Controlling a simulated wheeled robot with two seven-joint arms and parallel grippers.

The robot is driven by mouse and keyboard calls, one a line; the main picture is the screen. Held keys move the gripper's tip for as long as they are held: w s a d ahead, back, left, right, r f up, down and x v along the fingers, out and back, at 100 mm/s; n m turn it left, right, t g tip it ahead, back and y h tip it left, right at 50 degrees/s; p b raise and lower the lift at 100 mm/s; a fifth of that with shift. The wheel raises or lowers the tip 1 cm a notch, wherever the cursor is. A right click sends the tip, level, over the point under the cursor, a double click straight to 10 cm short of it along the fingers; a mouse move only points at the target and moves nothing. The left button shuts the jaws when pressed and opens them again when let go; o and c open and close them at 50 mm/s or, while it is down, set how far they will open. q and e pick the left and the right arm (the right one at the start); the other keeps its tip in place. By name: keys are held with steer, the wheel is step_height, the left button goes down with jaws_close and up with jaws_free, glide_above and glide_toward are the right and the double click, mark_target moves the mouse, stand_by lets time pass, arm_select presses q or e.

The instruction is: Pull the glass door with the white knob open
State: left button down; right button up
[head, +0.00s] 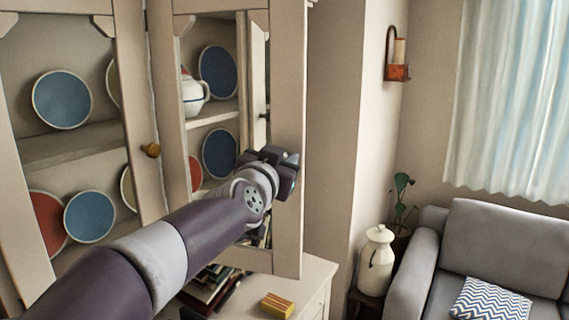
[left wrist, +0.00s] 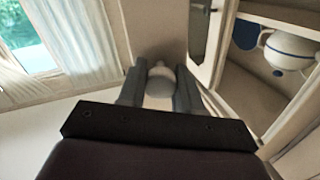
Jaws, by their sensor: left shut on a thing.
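The glass door (head: 287,225) is the right-hand one of the cabinet, a cream frame around a clear pane. Its lower right corner overlaps the cabinet's lower top in the head view; how far it stands open I cannot tell exactly. My left gripper (head: 288,168) is at the door's right stile and hides the knob in the head view. In the left wrist view the white knob (left wrist: 160,78) sits between the two grey fingers of my left gripper (left wrist: 160,92), which is shut on it. My right gripper is not in view.
The left door has a brass-coloured knob (head: 152,150). Plates (head: 62,99) and a white teapot (head: 194,94) stand inside. Books (head: 212,287) and a yellow striped block (head: 277,305) lie on the lower top. A white jug (head: 377,262) and a grey sofa (head: 490,245) are at right.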

arm_select(q)
steer(key=shift+r, duration=0.2)
steer(key=c, duration=0.8)
jaws_free()
steer(key=shift+f, duration=0.1)
steer(key=v, duration=1.2)
steer(key=shift+s+a, duration=0.1)
steer(key=shift+s, duration=0.2)
